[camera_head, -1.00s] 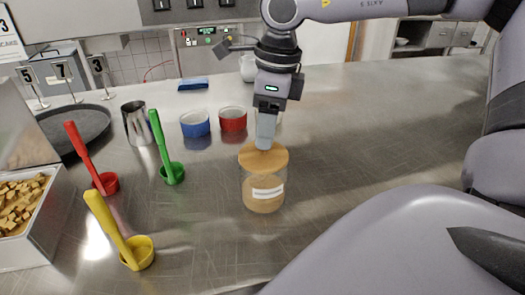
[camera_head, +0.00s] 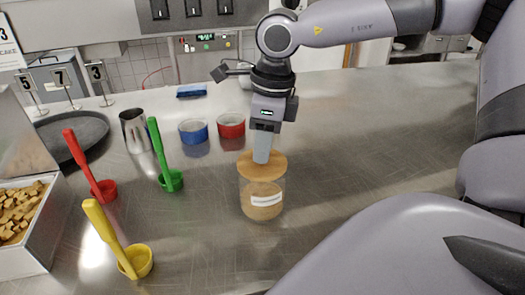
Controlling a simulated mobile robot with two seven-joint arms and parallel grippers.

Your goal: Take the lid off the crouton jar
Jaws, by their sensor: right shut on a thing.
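The crouton jar (camera_head: 262,207) is a clear jar with a white label and tan contents, standing upright on the steel counter. Its round wooden lid (camera_head: 276,167) sits on top of the jar, and I see no clear gap between them. My right gripper (camera_head: 262,158) points down from above with its fingers at the middle of the lid, shut on it. The fingers hide the exact place of contact. My left gripper is not in view.
Red (camera_head: 88,160), green (camera_head: 163,157) and yellow (camera_head: 112,240) scoops stand left of the jar. Behind it are a blue bowl (camera_head: 193,132), a red bowl (camera_head: 231,126) and a metal pitcher (camera_head: 134,131). A bin of croutons (camera_head: 58,215) stands far left. The counter right of the jar is clear.

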